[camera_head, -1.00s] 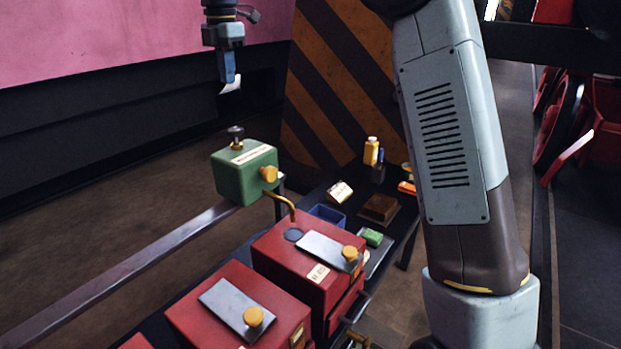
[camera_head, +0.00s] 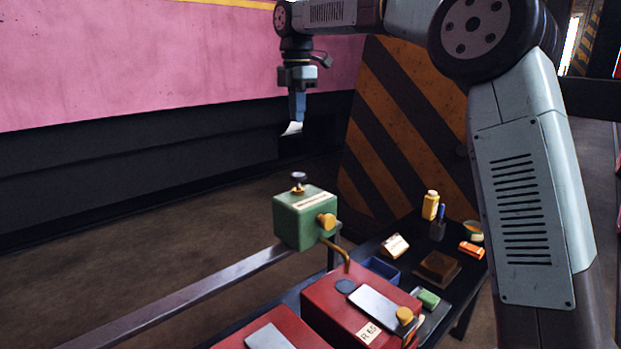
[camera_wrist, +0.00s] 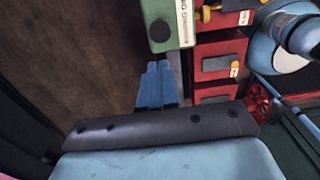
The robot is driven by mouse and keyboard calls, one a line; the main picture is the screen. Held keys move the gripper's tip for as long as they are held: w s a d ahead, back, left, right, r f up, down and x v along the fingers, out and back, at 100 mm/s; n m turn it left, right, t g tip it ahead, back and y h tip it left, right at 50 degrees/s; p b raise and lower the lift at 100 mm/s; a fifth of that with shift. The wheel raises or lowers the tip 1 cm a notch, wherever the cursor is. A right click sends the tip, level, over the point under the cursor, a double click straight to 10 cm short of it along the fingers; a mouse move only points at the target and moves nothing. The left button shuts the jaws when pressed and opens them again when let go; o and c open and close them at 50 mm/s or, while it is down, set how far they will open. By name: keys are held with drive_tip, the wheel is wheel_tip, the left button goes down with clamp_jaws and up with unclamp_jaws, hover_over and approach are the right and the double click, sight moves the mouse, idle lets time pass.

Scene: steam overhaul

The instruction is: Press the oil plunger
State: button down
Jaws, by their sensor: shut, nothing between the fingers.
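The green oil box (camera_head: 300,225) has a dark round plunger knob (camera_head: 298,181) on its top, a yellow knob on its side and a curved brass pipe below. In the wrist view the green box (camera_wrist: 157,12) is at the top, with the dark plunger knob (camera_wrist: 160,31) on it. My gripper (camera_head: 293,128) points down above the plunger, with a visible gap between them in the head view. Its blue fingers (camera_wrist: 157,82) are together and empty, just below the knob in the wrist picture.
A metal rail (camera_head: 190,302) runs past the box. Red boxes (camera_head: 325,305) with metal lids stand in front. A dark bench (camera_head: 405,242) behind them holds a yellow bottle (camera_head: 430,205), a blue tray and small items. A striped panel (camera_head: 400,130) stands behind.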

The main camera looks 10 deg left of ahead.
sight(299, 175)
wheel_tip(299, 175, down, 14)
drive_tip(key=shift+r, duration=0.1)
idle(0.6)
drive_tip(key=shift+s+f, duration=0.1)
drive_tip(key=shift+f, duration=1.5)
drive_tip(key=shift+d, duration=0.1)
wheel_tip(299, 175, up, 15)
drive_tip(key=shift+f, duration=0.2)
